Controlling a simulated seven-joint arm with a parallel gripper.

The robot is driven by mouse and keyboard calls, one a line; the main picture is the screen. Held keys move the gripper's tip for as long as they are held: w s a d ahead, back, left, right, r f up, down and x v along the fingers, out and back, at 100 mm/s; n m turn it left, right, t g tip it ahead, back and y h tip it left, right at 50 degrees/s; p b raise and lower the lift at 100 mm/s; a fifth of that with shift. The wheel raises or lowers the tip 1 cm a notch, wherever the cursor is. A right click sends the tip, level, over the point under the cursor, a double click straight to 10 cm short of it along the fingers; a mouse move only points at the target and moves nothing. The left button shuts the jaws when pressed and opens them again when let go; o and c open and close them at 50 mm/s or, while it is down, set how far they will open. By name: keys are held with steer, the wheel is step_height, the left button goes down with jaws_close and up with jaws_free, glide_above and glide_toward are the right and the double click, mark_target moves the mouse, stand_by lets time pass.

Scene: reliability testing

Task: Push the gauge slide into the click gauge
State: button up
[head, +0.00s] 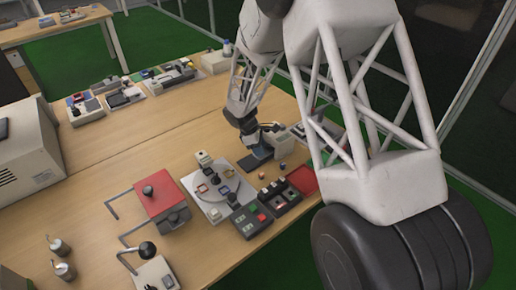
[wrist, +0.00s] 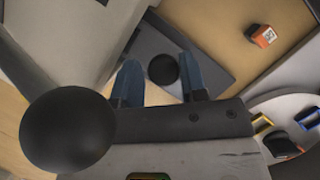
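In the wrist view, my gripper (wrist: 160,78) points down with its two blue-grey fingers apart. A small black round knob (wrist: 163,69) shows between and beyond the fingertips, with space on both sides. It is over a dark grey plate (wrist: 218,64), which I take to be part of the click gauge. The plate also shows in the head view (head: 256,158), below my gripper (head: 254,141). A pale box (head: 283,146) stands beside it. I cannot tell the gauge slide apart from the gauge body, nor whether the fingers touch anything.
A large black ball (wrist: 68,130) is close to the wrist camera, lower left. An orange block (wrist: 262,36) lies on the table. A pale round plate (head: 216,208) with coloured pieces, a button box (head: 250,219) and a red-topped box (head: 160,191) stand nearby. The table's left middle is clear.

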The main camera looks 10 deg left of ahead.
steer(key=o, duration=0.4)
steer(key=shift+c, duration=0.2)
steer(key=v, duration=0.8)
steer(key=shift+f, duration=0.1)
steer(key=shift+d, duration=0.15)
